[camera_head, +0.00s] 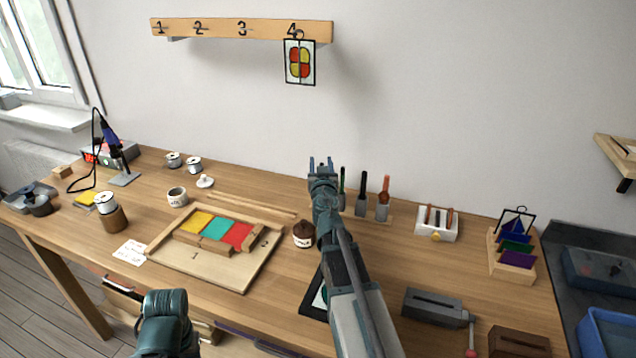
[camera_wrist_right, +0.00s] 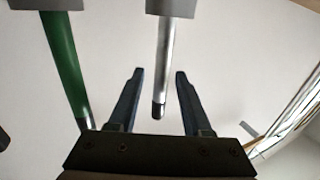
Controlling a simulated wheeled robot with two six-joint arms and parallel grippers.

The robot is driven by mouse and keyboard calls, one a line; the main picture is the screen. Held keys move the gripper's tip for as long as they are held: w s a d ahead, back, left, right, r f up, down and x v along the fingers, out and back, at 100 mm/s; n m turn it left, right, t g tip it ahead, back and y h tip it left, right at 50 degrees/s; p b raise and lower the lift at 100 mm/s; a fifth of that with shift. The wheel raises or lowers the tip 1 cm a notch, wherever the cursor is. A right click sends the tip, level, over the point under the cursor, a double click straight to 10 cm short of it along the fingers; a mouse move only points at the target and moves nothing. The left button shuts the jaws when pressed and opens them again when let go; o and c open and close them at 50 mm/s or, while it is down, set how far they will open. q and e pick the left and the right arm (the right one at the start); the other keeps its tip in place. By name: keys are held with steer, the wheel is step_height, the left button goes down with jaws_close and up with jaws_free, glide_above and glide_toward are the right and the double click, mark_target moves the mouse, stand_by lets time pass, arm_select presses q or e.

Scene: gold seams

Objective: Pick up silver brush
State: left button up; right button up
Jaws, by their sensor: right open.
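In the head view, several brushes stand upright in holders on the table. My right gripper (camera_head: 320,163) is open and empty, just left of the brushes in this view. In the right wrist view, the silver brush (camera_wrist_right: 166,55) appears between the two open fingers of the right gripper (camera_wrist_right: 158,75), its dark end pointing toward the palm. I cannot tell whether the fingers touch it. My left gripper is out of view; only a left arm link shows.
A white tool holder (camera_head: 436,231) and a brown jar (camera_head: 304,235) are nearby.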

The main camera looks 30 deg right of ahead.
steer(key=shift+c, duration=0.7)
jaws_close()
steer(key=shift+r, duration=0.1)
step_height(320, 180, up, 10)
steer(key=p, duration=1)
